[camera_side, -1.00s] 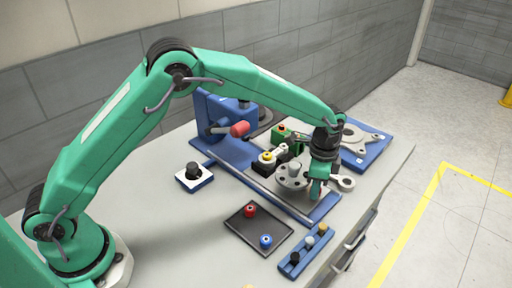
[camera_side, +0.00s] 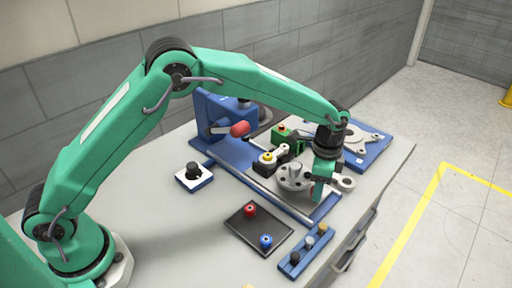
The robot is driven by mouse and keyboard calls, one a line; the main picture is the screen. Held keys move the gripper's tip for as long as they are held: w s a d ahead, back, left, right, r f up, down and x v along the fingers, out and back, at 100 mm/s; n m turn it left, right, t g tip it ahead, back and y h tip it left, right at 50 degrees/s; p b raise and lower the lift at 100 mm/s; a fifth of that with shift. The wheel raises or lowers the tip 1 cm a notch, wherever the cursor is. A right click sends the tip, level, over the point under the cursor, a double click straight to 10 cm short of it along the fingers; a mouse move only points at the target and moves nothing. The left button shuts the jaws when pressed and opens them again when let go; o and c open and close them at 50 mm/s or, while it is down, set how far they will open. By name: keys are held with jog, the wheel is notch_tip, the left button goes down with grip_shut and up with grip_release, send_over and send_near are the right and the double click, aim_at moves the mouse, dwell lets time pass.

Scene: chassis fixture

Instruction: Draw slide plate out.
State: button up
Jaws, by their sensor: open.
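My gripper (camera_side: 319,194) is open and points down at the right end of the blue fixture, close beside a grey ring-ended tab (camera_side: 343,183). I cannot tell whether the fingers touch the tab. A round grey flange (camera_side: 292,178) with holes and a central boss is just left of the fingers. No part is clearly recognisable as the slide plate; the ring-ended tab may belong to it, but my gripper hides where it joins.
The blue fixture (camera_side: 228,150) carries a red-knobbed lever (camera_side: 239,129) and a front rail (camera_side: 265,194). A blue plate (camera_side: 380,150) with a grey bracket lies behind.

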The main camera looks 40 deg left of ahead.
jog(key=shift+w+r, duration=0.1)
jog(key=shift+r, duration=3.35)
jog(key=shift+r, duration=0.1)
jog(key=shift+a+r, duration=0.2)
jog(key=shift+r, duration=0.05)
jog(key=s+a+r+n+t, duration=0.3)
jog(key=s+a+r+n, duration=0.3)
jog(key=s+a+r, duration=0.65)
jog(key=s+a+n+t, duration=0.2)
jog(key=s+a+n, duration=0.4)
jog(key=s+a, duration=0.4)
jog(key=shift+s+a+f+n+t, duration=0.2)
jog(key=shift+s+f+n+t, duration=0.15)
jog(key=shift+s, duration=2.8)
